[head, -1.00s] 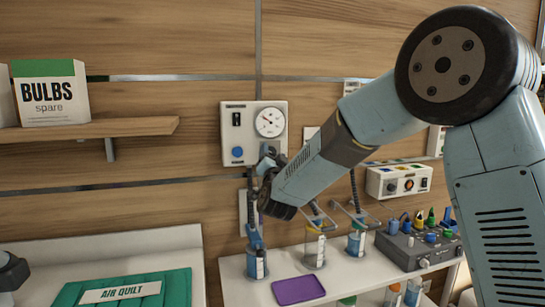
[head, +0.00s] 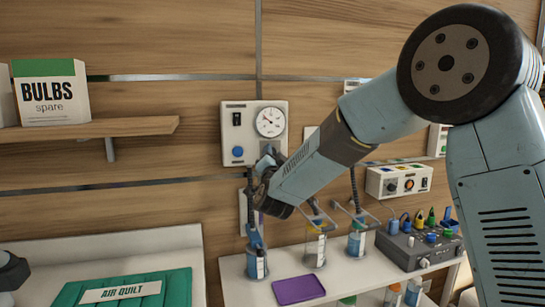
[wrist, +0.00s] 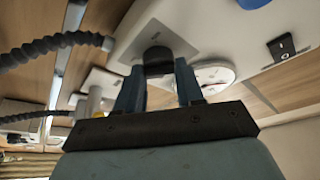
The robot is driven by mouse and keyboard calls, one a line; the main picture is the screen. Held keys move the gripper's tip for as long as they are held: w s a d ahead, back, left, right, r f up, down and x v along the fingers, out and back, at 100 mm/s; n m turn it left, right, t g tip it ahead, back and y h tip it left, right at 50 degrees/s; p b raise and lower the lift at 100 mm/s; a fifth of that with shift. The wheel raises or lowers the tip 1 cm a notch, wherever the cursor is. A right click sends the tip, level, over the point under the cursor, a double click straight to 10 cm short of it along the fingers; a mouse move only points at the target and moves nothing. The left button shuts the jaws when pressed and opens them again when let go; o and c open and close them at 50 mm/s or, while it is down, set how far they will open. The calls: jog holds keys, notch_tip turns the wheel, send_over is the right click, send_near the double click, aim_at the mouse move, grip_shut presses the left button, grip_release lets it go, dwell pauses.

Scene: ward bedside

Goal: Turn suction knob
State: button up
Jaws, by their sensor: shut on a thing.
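The white wall panel (head: 230,122) carries a round gauge (head: 270,122), a black switch (head: 236,119) and a blue knob (head: 237,152). My gripper (head: 268,155) is at its lower right part, below the gauge. In the wrist view, my gripper's two blue fingers (wrist: 158,78) stand either side of a dark round knob (wrist: 158,58) on a grey plate (wrist: 178,38) and are shut on it. I take this to be the suction knob; its markings cannot be read. In the head view my gripper and wrist hide this knob.
Jars with hoses (head: 315,245) stand on the white shelf (head: 236,293) below, beside a purple tray (head: 299,289). A corrugated hose (wrist: 50,45) runs at left in the wrist view. A grey console (head: 410,250) stands at right.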

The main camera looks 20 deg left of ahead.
jog(key=o, duration=1)
jog(key=shift+s, duration=0.1)
jog(key=v, duration=1.3)
jog(key=shift+s+d+f, duration=0.15)
jog(key=shift+s+f, duration=0.1)
jog(key=shift+f, duration=0.05)
